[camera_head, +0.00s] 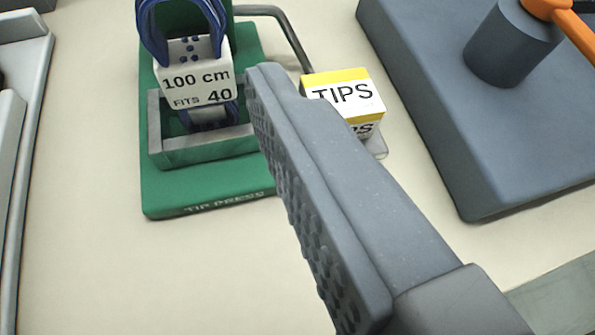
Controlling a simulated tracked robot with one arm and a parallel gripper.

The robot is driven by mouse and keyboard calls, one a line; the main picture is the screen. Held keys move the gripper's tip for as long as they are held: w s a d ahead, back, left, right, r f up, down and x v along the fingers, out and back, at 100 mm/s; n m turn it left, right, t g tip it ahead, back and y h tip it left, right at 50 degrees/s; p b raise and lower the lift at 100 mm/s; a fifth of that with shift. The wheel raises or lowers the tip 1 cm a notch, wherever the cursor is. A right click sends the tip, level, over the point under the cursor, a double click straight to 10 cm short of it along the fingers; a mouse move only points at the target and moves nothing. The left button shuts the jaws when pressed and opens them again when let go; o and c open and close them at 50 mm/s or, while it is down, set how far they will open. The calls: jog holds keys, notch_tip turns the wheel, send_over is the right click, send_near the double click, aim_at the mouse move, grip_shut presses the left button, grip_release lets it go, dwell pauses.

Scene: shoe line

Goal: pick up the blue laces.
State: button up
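The blue laces (150,35) are looped in a bundle with a white band marked "100 cm FITS 40". They stand in a grey open-topped holder (205,150) on the green tip press (165,195), at the upper left. The top of the bundle is cut off by the picture edge. One finger of my gripper (275,100) shows, its studded pad facing left with nothing against it. Its tip overlaps the right end of the holder in the picture, right of the laces. I cannot tell whether it touches. The other finger is out of view.
A yellow and white box marked "TIPS" (345,95) is just right of the finger. A dark lever (290,35) curves behind it. A dark blue-grey block (440,110) with a cylinder (510,45) fills the right. A grey tray (25,130) is at the left edge. The lower-left table is clear.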

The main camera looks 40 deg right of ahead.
aim_at(190, 47)
jog(key=shift+h, duration=0.3)
jog(key=w+d+f+b, duration=0.1)
jog(key=w, duration=0.1)
jog(key=w+d+f, duration=0.1)
jog(key=w+f, duration=0.1)
jog(key=w+d+f+b, duration=0.1)
jog(key=w+f, duration=0.1)
jog(key=shift+w+d+f+b, duration=0.2)
jog(key=shift+w+b, duration=0.1)
jog(key=shift+b+x, duration=1.1)
jog(key=shift+x, duration=1.65)
jog(key=shift+d+r, duration=0.1)
jog(key=shift+d, duration=0.05)
jog(key=c, duration=1.1)
